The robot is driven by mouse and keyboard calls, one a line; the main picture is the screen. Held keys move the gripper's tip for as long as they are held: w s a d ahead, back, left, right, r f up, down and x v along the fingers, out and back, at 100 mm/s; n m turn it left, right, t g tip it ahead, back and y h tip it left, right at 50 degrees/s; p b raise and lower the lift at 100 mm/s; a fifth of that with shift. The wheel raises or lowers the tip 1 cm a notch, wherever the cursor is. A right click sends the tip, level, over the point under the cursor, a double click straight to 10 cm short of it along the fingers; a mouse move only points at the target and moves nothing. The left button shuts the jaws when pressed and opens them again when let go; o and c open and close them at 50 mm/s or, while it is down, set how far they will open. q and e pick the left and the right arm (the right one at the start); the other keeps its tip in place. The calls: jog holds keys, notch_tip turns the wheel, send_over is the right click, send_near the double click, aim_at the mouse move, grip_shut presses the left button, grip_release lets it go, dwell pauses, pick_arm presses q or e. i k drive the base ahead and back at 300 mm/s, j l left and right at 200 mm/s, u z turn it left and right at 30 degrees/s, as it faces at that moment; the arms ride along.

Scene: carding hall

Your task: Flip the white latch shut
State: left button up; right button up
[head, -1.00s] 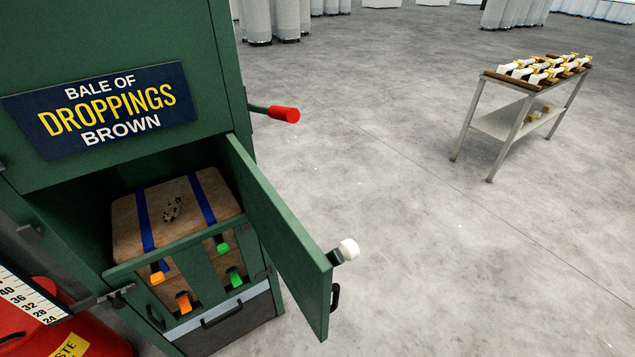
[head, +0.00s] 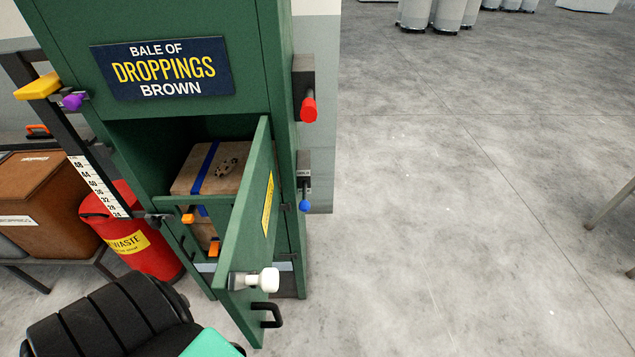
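The white latch (head: 264,281) is a white rounded knob on a light mount near the free edge of the green door (head: 250,230). The door belongs to the green cabinet (head: 270,60) and stands swung open toward me. A black handle (head: 269,315) sits just below the latch. Inside the opening is a brown bale (head: 180,180) with a blue strap, partly hidden by the door. Neither gripper shows. A black and teal part of my own arm fills the bottom left.
A red lever (head: 309,107) and a blue knob (head: 305,206) are on the cabinet's right side. A red waste bin (head: 125,215) and a brown box (head: 45,195) stand left. A yellow handle (head: 38,87) juts out at upper left.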

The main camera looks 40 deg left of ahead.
aim_at(268, 280)
jog(key=u, duration=0.45)
jog(key=l+u, duration=0.15)
jog(key=u, duration=0.25)
jog(key=l+u, duration=0.1)
jog(key=u, duration=0.35)
jog(key=l+u, duration=0.1)
jog(key=u, duration=0.3)
